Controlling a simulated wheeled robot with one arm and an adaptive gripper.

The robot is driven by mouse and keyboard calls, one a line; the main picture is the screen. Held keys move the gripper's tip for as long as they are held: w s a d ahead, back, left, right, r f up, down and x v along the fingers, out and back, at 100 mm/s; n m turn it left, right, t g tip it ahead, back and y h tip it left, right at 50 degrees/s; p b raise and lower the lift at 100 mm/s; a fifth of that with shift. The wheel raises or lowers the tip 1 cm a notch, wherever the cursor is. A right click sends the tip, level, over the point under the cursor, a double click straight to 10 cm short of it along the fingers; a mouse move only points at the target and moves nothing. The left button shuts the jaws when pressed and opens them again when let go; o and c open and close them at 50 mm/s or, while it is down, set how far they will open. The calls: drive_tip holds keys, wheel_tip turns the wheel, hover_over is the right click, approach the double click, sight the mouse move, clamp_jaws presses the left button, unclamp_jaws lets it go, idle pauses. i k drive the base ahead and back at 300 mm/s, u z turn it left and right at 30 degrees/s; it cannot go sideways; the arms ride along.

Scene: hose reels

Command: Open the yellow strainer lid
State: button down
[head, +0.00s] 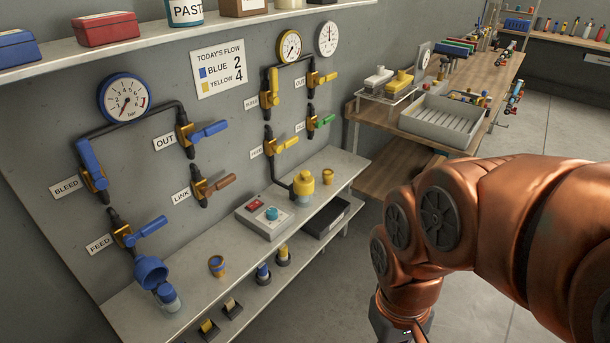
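The yellow strainer (303,186) stands on the lower shelf at the end of the dark pipe below the yellow valves. Its yellow lid (304,177) sits on top and looks closed, above a clear bowl. My copper arm comes in from the right. Only the dark upper part of my gripper (398,329) shows at the bottom edge, to the right of and well apart from the strainer. Its fingers are out of the picture.
A blue strainer (152,272) with its cap tilted is at left. A wooden bench (385,178) stands behind. Open floor lies in front of the shelf.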

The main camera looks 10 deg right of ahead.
sight(303, 183)
drive_tip(key=u, duration=1.75)
drive_tip(key=i, duration=0.7)
drive_tip(key=z, duration=1.45)
